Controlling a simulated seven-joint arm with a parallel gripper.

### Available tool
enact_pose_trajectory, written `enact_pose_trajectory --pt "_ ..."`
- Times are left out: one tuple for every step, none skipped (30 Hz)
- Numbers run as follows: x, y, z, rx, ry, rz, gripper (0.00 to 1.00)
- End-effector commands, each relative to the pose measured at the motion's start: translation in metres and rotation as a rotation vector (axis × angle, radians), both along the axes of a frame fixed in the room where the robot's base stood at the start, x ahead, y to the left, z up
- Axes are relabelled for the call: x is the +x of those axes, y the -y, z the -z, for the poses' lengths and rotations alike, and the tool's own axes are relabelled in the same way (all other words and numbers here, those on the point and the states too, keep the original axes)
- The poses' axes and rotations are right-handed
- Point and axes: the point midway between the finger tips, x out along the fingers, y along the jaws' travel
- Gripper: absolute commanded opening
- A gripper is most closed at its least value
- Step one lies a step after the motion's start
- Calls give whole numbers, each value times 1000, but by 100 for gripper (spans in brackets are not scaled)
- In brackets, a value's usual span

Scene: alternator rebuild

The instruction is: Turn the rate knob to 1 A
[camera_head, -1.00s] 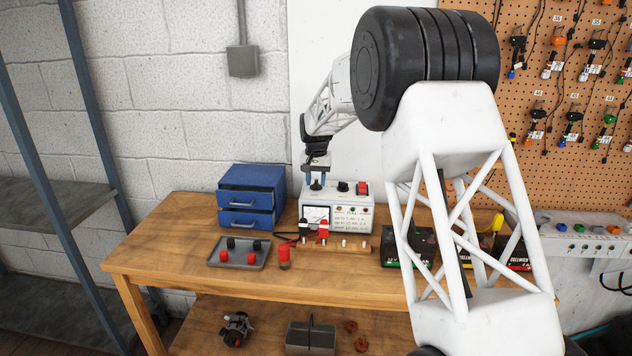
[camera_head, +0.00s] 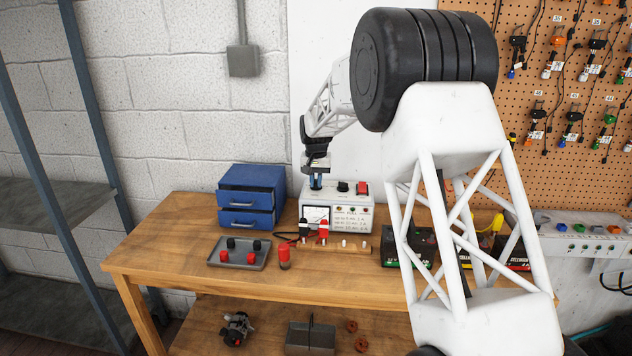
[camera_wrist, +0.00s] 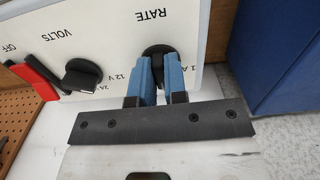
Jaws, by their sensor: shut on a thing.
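The white charger (camera_head: 338,207) stands at the back of the wooden bench. In the wrist view its rate knob (camera_wrist: 156,50) is black and round, below an upside-down RATE label. My gripper (camera_wrist: 159,65) is shut on this knob, with a blue finger on each side of it. A "1 A" mark shows just right of the fingers; the fingers hide much of the knob, and I cannot tell where it points. In the head view my gripper (camera_head: 316,184) is at the charger's top left and covers the knob.
The black volts knob (camera_wrist: 82,76) and red switch (camera_wrist: 35,76) sit beside the rate knob. A blue drawer cabinet (camera_head: 251,196) is close on the left.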

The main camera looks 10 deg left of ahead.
Motion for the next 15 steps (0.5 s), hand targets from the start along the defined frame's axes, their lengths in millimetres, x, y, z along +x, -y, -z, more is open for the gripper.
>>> enact_pose_trajectory --pt "0 0 0 0 0 -9 0" --pt "0 0 0 0 0 -17 0" --pt "0 0 0 0 -1 -29 0" --pt "0 0 1 0 -1 -39 0" --pt "0 0 1 0 -1 -52 0" --pt "0 0 1 0 -1 -69 0" --pt "0 0 0 0 -1 -85 0" --pt "0 0 0 0 0 -101 0" --pt "0 1 0 0 0 -125 0" --pt "0 1 0 0 0 -144 0" --pt "0 1 0 0 0 -165 0" --pt "0 1 0 0 0 -194 0" --pt "0 1 0 0 0 -218 0" --pt "0 1 0 0 0 -242 0" --pt "0 1 0 0 0 -276 0"
